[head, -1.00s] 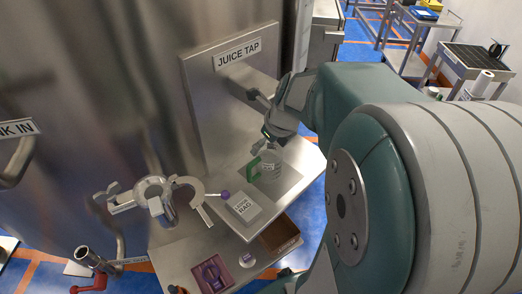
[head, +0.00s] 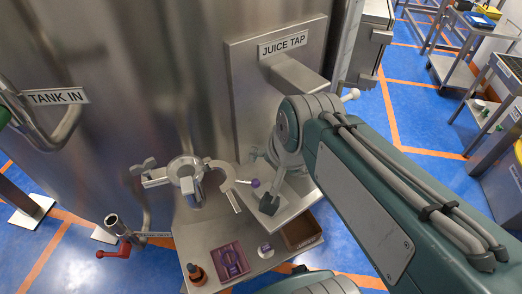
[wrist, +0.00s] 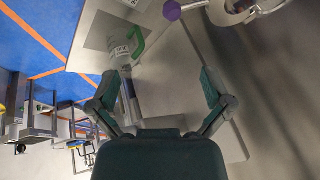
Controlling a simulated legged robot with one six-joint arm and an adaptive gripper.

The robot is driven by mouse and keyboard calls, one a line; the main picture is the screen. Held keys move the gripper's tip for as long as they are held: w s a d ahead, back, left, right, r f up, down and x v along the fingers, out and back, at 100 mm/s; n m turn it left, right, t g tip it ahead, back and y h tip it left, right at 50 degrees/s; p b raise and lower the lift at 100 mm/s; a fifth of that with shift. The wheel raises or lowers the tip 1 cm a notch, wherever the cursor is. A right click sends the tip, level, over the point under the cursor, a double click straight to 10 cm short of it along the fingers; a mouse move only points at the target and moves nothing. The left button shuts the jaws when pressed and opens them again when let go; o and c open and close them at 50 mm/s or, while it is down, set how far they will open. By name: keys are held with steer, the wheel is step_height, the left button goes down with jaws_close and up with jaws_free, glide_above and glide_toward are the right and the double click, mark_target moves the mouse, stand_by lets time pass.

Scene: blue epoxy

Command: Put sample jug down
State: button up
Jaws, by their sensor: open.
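The sample jug (wrist: 120,46) shows in the wrist view as a clear, labelled container with a green handle (wrist: 138,43). It stands on the steel shelf (wrist: 88,28) by the juice tap's pipe. My gripper (wrist: 159,85) is open in the wrist view, with its two fingers wide apart and nothing between them. The jug is beyond the left finger, apart from it. In the head view my arm hides the jug and most of my gripper. The juice tap panel (head: 243,95) stands behind my arm.
A purple tray (head: 229,262), a small bottle (head: 196,273), a white-lidded pot (head: 265,250) and a brown bin (head: 302,232) sit lower. A red-handled valve (head: 115,245) is at left.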

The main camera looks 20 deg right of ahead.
steer(key=s+n, duration=0.1)
steer(key=n, duration=0.1)
steer(key=s+a+n, duration=0.1)
steer(key=n, duration=0.2)
steer(key=s+n, duration=0.1)
steer(key=n, duration=0.1)
steer(key=shift+a+r, duration=0.3)
stand_by(0.6)
step_height(320, 180, down, 2)
steer(key=d+m+g+y, duration=0.1)
steer(key=m+g, duration=0.1)
steer(key=m+t+y, duration=0.3)
steer(key=m+t, duration=1)
steer(key=t, duration=0.1)
glide_toward(356, 96)
steer(key=shift+d+f+x, duration=0.1)
steer(key=shift+x, duration=1.65)
steer(key=shift+d+f+x, duration=0.1)
steer(key=shift+d+x, duration=0.05)
steer(key=shift+x, duration=1.55)
steer(key=shift+d+f+x, duration=0.1)
steer(key=shift+x, duration=1.65)
